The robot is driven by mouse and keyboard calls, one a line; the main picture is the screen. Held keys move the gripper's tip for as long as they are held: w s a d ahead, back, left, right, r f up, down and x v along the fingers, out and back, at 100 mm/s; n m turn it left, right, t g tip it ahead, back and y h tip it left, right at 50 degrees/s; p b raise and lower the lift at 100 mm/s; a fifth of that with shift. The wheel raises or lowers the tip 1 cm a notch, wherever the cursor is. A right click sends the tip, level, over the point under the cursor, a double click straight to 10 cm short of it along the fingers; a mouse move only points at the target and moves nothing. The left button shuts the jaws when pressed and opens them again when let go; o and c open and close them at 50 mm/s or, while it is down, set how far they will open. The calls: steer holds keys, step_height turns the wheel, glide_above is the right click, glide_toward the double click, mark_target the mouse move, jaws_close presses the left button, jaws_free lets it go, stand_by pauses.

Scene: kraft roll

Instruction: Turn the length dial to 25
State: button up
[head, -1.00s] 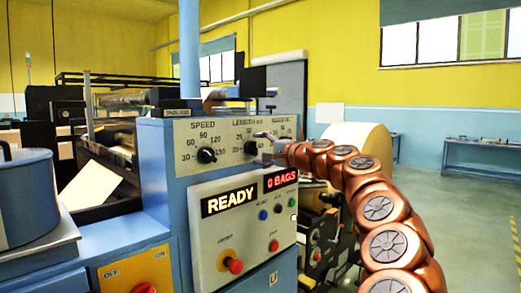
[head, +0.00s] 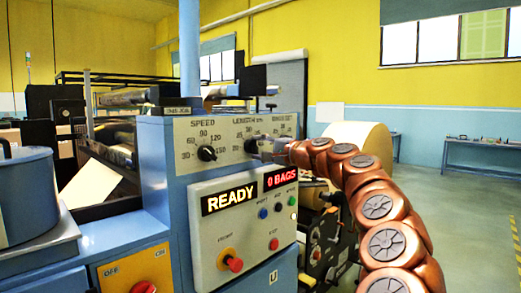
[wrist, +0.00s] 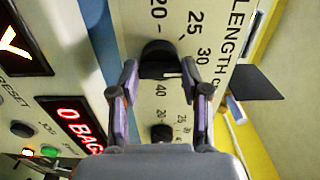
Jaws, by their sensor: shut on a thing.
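The length dial is a black knob on a cream panel. In the wrist view the dial (wrist: 158,58) sits between my fingertips, with the numbers 20, 25, 30 and 40 around it. My gripper (wrist: 158,72) is shut on it, one purple-grey finger on each side. I cannot tell which number the dial points to. In the head view the length dial (head: 251,146) is partly covered by my gripper (head: 259,148), which reaches in from the right.
The speed dial (head: 207,153) is left of it on the same panel. Another small black dial (wrist: 162,132) lies close under my gripper in the wrist view. Below are a READY display (head: 230,199), a red 0 BAGS display (head: 281,178) and several buttons.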

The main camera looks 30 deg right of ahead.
steer(key=shift+f, duration=0.15)
steer(key=n+b, duration=0.3)
steer(key=shift+f+b, duration=0.15)
steer(key=shift+b, duration=0.2)
steer(key=shift+n+b, duration=1)
steer(key=shift+n, duration=0.2)
steer(key=shift+r+n+b, duration=0.15)
steer(key=shift+n+b, duration=0.2)
steer(key=shift+n, duration=0.4)
steer(key=shift+r+n+b, duration=0.15)
steer(key=shift+n+b, duration=0.2)
steer(key=shift+n, duration=0.4)
steer(key=o, duration=1.1)
steer(key=shift+o, duration=0.2)
